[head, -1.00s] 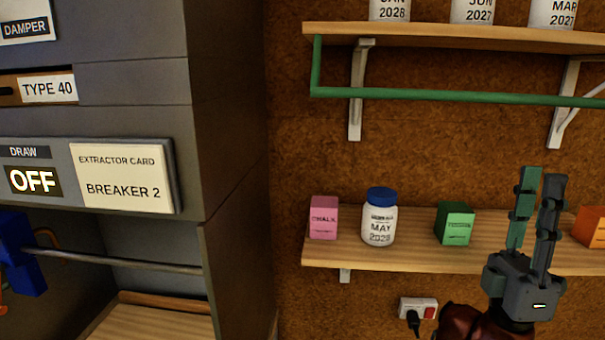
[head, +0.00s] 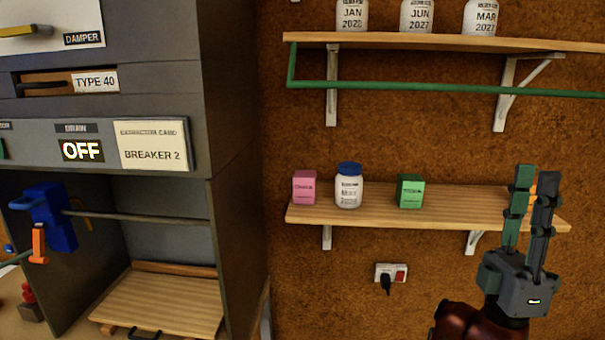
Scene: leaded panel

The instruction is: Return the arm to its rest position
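My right gripper (head: 534,172) is at the lower right of the head view, pointing up in front of the lower shelf's right end. Its one green and one dark finger stand nearly parallel with a narrow gap, and I see nothing held between them. Part of its dark red arm (head: 465,322) shows at the bottom edge. My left gripper is not in view.
The lower shelf (head: 460,205) bears a pink box (head: 304,188), a blue-lidded jar (head: 348,190), a green box (head: 410,192) and an orange box mostly hidden behind my fingers. A green rail (head: 420,87) runs under the upper shelf (head: 400,40). A grey cabinet (head: 235,100) stands left.

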